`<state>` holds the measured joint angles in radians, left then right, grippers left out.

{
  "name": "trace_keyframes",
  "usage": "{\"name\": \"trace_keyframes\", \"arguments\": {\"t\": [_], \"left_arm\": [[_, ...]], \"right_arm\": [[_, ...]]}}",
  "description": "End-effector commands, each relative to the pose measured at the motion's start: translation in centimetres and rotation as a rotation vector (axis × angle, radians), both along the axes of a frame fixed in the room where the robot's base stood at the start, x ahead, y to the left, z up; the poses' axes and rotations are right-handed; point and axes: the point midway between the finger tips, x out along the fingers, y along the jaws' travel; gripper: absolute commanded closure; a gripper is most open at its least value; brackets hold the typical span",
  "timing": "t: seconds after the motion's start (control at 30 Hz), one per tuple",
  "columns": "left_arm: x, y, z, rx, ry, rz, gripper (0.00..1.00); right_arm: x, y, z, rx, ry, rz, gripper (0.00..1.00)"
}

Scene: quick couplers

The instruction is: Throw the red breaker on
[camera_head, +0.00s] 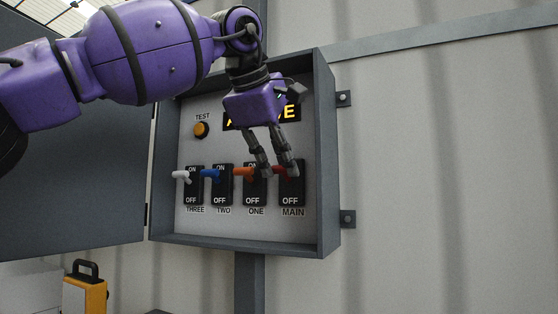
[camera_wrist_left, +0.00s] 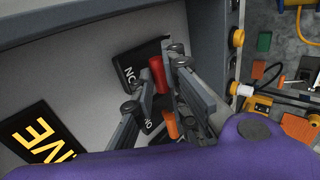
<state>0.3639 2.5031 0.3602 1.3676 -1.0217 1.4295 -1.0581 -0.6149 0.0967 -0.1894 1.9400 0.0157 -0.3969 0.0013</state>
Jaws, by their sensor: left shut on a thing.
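The red breaker (camera_head: 280,172) is the lever marked MAIN, at the right end of the row in the open grey panel box. My left gripper (camera_head: 277,170) reaches down from above, with its fingers at the red lever and partly covering it. In the left wrist view the red breaker (camera_wrist_left: 157,74) shows between the two fingers of the left gripper (camera_wrist_left: 153,85), which is shut on it. The fingers and viewing angle make the lever's exact position hard to tell. My right gripper is not in view.
An orange lever (camera_head: 244,172), a blue lever (camera_head: 210,174) and a white lever (camera_head: 181,175) stand left of it. A yellow-lettered display (camera_head: 290,112), partly hidden, and an orange TEST button (camera_head: 201,130) sit above. The box door (camera_head: 75,200) hangs open at left.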

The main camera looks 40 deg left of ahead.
Motion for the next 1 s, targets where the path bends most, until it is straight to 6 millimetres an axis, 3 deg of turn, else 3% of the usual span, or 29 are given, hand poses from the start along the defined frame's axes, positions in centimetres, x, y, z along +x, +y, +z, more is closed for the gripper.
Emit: {"name": "trace_keyframes", "arguments": {"t": [0.07,0.1,0.23,0.63,1.0], "left_arm": [[0.0,0.0,0.1,0.001,-0.002,0.000,1.00],[0.0,0.0,0.1,0.001,-0.002,0.000,0.85],[0.0,0.0,0.1,0.002,-0.003,0.001,0.68],[-0.4,-0.1,0.6,0.002,-0.005,0.000,0.68],[-5.1,-1.6,5.7,0.000,-0.006,-0.001,0.68]], "right_arm": [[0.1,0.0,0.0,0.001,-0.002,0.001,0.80],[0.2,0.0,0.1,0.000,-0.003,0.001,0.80],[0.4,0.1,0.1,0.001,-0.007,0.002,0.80],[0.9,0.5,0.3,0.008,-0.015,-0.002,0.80],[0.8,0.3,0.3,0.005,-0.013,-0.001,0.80]]}}
